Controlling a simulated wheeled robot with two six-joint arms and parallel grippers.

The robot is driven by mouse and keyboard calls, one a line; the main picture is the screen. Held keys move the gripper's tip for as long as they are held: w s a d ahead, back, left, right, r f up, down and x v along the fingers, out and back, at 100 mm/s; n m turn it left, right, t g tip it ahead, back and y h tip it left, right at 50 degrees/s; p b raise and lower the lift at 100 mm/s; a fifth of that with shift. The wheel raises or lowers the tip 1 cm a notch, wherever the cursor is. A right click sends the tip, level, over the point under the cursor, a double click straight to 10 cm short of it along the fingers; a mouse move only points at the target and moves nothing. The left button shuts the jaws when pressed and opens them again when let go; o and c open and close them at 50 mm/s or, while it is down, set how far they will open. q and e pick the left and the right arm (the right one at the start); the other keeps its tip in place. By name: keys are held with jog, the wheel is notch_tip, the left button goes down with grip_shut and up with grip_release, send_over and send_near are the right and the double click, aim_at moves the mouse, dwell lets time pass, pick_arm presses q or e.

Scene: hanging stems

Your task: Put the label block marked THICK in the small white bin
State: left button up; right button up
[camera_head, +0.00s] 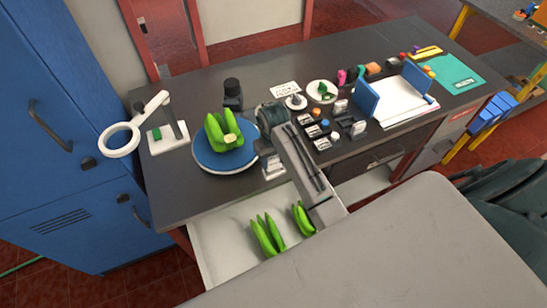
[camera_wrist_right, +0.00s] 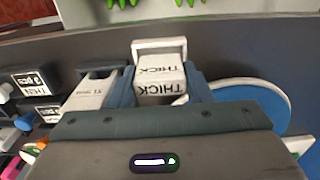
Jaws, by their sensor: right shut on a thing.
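My right gripper (camera_head: 270,153) is over the dark counter, just right of the blue plate. In the right wrist view its fingers are shut on a white block marked THICK (camera_wrist_right: 161,84), one finger at each side. A small white bin (camera_wrist_right: 158,43) shows its rim right behind the block. In the head view a white piece below the gripper (camera_head: 274,171) looks like this bin, partly hidden by my arm. I cannot tell whether the block is inside the bin or just above it. My left gripper is not in view.
Green bananas stand on the blue plate (camera_head: 205,161). Other label blocks (camera_head: 321,144) stand to the right of my gripper. Below the counter edge is an open drawer (camera_head: 220,262) with green bananas. A white magnifier lamp (camera_head: 120,139) stands at the left.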

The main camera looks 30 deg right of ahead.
jog(key=shift+f, duration=1.2)
jog(key=o, duration=1)
